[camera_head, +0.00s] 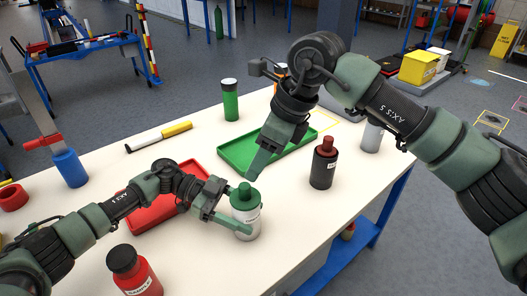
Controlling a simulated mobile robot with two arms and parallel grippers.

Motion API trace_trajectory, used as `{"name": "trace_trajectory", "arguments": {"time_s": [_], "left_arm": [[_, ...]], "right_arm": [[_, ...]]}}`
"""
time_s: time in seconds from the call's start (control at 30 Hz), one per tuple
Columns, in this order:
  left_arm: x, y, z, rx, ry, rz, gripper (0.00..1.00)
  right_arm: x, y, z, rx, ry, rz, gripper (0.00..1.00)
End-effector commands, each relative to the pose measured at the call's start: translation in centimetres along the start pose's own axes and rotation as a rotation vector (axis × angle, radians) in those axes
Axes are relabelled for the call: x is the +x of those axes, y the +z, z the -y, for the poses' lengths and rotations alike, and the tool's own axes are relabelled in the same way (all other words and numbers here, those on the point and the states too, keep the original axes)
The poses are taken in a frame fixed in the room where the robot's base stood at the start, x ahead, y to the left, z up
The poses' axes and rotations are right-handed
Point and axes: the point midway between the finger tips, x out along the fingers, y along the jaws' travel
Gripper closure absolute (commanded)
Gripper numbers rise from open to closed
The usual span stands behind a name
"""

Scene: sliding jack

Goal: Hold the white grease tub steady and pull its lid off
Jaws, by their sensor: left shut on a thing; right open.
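The white grease tub (246,233) stands upright near the front middle of the table, with a green lid (244,196) on it. My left gripper (241,216) is shut on the tub, with one finger across its front; the other finger is mostly hidden. My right gripper (258,167) is open, just above and behind the lid, pointing down at it. Its far finger is hard to make out, and I cannot tell whether it touches the lid.
A red tray (150,217) lies behind my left arm and a green tray (235,153) behind the tub. A dark bottle (322,170) stands to the right, a red jar (133,272) front left, and a green can (230,102) farther back. The table in front of the tub is clear.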

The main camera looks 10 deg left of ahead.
Motion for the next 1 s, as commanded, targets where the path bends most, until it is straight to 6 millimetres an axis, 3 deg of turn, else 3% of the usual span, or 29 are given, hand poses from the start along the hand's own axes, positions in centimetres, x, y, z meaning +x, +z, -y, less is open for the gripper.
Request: {"name": "trace_trajectory", "arguments": {"time_s": [0.3,0.5,0.93,1.0], "left_arm": [[0.0,-0.1,0.0,0.001,-0.001,-0.001,0.9],[0.0,-0.1,0.0,0.001,-0.001,0.0,0.9],[0.0,-0.1,0.0,0.001,-0.001,-0.001,0.9],[0.0,-0.1,0.0,0.001,-0.001,-0.001,0.9]], "right_arm": [[6.3,-0.1,-0.1,0.003,0.005,-0.003,0.5],[8.8,-0.1,-0.1,0.003,0.002,-0.004,0.5],[9.8,-0.1,0.0,0.003,0.001,-0.003,0.5],[9.8,-0.1,0.0,0.003,0.001,-0.003,0.66]]}}
